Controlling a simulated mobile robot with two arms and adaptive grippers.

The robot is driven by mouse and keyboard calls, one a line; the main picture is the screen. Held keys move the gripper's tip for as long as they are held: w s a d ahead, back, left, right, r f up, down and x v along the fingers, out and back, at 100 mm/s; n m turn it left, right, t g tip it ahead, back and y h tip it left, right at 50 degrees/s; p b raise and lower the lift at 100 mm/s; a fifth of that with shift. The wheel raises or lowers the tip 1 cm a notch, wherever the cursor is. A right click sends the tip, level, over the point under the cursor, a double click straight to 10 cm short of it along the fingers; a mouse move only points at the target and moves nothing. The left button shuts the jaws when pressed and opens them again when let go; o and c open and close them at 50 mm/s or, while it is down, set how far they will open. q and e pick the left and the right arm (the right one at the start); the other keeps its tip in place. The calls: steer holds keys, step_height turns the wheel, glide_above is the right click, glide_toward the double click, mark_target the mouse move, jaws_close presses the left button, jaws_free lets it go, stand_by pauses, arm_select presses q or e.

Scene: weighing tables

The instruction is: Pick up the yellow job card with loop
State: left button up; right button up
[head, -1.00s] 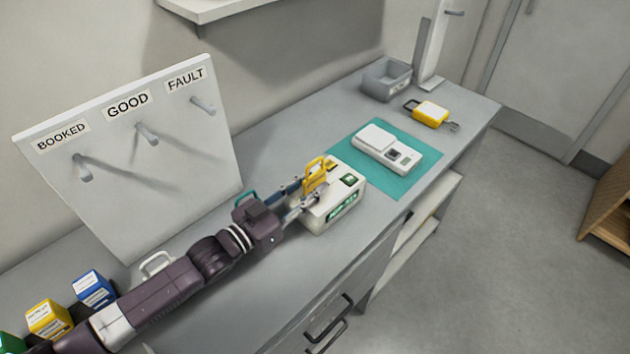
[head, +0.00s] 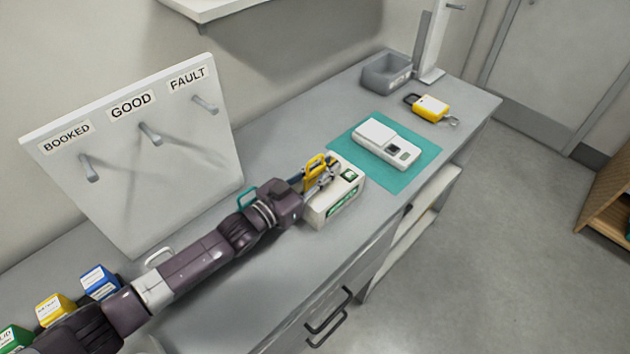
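A yellow piece with an open loop (head: 314,168), which looks like the job card, stands upright at the left end of a white box with green labels (head: 341,199). Its lower part is hidden by my gripper, so I cannot tell whether it rests on the box or behind it. My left gripper (head: 324,176) is right at the yellow piece, with its fingers overlapping it in the head view. I cannot tell whether the fingers are closed on it. My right gripper is out of view.
A white scale (head: 387,143) lies on a teal mat (head: 424,150). Beyond are a grey bin (head: 388,74) and a yellow tagged item (head: 431,107). A pegboard labelled BOOKED, GOOD, FAULT (head: 133,165) stands behind my arm. A teal loop (head: 246,199) and coloured boxes (head: 99,281) are near the arm.

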arm_select(q)
steer(key=shift+w, duration=0.1)
jaws_close()
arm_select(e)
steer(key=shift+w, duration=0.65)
arm_select(q)
step_height(320, 180, up, 20)
steer(key=b, duration=0.3)
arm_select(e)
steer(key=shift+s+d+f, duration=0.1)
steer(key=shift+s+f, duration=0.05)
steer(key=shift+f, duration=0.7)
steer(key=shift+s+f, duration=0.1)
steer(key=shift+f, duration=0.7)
